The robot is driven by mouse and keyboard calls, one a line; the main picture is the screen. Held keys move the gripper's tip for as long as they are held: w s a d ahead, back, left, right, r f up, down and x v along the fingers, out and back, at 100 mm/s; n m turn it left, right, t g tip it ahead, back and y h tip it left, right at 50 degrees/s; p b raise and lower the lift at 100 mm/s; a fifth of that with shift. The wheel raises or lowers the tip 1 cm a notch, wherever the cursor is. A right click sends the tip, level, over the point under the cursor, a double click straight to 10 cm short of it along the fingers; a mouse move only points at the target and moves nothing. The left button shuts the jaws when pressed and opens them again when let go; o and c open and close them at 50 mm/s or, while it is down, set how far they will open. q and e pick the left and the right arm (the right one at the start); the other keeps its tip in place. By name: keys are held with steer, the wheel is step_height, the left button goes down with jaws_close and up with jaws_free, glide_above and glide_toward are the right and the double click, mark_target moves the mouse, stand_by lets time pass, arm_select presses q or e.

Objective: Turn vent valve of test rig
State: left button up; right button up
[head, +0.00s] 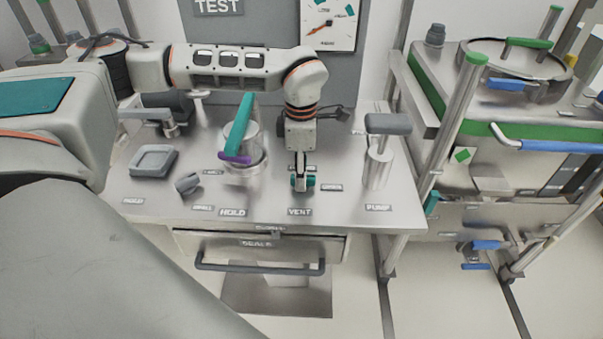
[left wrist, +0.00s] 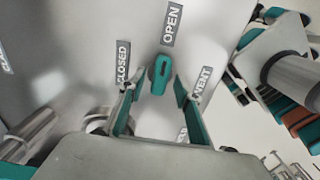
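The vent valve's teal handle (left wrist: 160,75) shows in the left wrist view, with its long side roughly toward the OPEN label (left wrist: 171,24). The CLOSED label (left wrist: 122,62) is to its left and the VENT label (left wrist: 203,83) to its right. My left gripper (head: 302,180) points down at the bench behind the VENT plate (head: 300,211). In the wrist view its open fingers (left wrist: 157,92) stand on either side of the handle's near end, with gaps visible. In the head view the gripper largely covers the valve. My right gripper is in neither view.
On the bench, a teal-and-purple-handled vessel (head: 243,150) and a small grey knob (head: 187,184) stand left of the gripper. A pump lever (head: 388,125) stands to the right. A gauge panel (head: 330,25) is behind, and a drawer handle (head: 260,268) is below the front edge.

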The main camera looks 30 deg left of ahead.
arm_select(q)
steer(key=shift+f, duration=0.15)
jaws_close()
steer(key=shift+n, duration=0.3)
steer(key=shift+n+p, duration=0.7)
steer(key=shift+n, duration=0.3)
steer(key=n+p, duration=0.1)
steer(key=n, duration=0.2)
steer(key=shift+n, duration=0.4)
steer(key=n, duration=1.1)
steer(key=shift+n, duration=0.4)
